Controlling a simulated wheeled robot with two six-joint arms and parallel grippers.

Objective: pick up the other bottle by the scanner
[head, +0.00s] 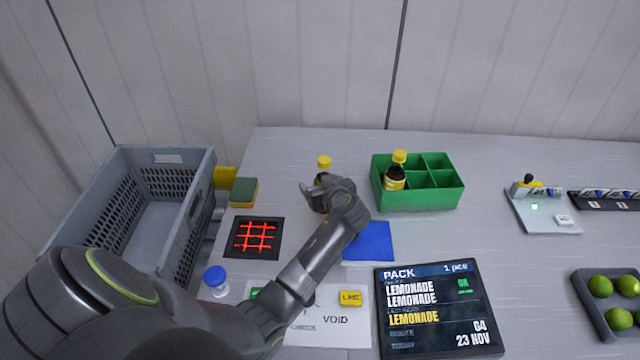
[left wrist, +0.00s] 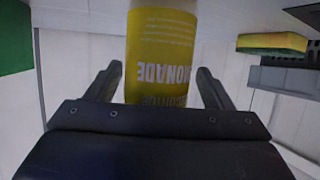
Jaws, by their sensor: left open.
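A bottle with a yellow cap (head: 323,162) stands on the table right of the scanner (head: 255,238), a black square with a red grid. My left gripper (head: 318,190) is at this bottle and hides most of it in the head view. In the left wrist view, the bottle's yellow lemonade label (left wrist: 160,60) is between the open fingers, with a gap visible on the right. Another yellow-capped bottle (head: 396,180) stands in a left compartment of the green crate (head: 430,200). My right gripper is not in view.
A grey basket (head: 180,157) stands at the left, beside a green-and-yellow sponge (head: 243,192). A blue mat (head: 370,242), a PACK screen (head: 440,335) and a blue-capped bottle (head: 215,280) are nearer. A tray of limes (head: 590,315) is at the right.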

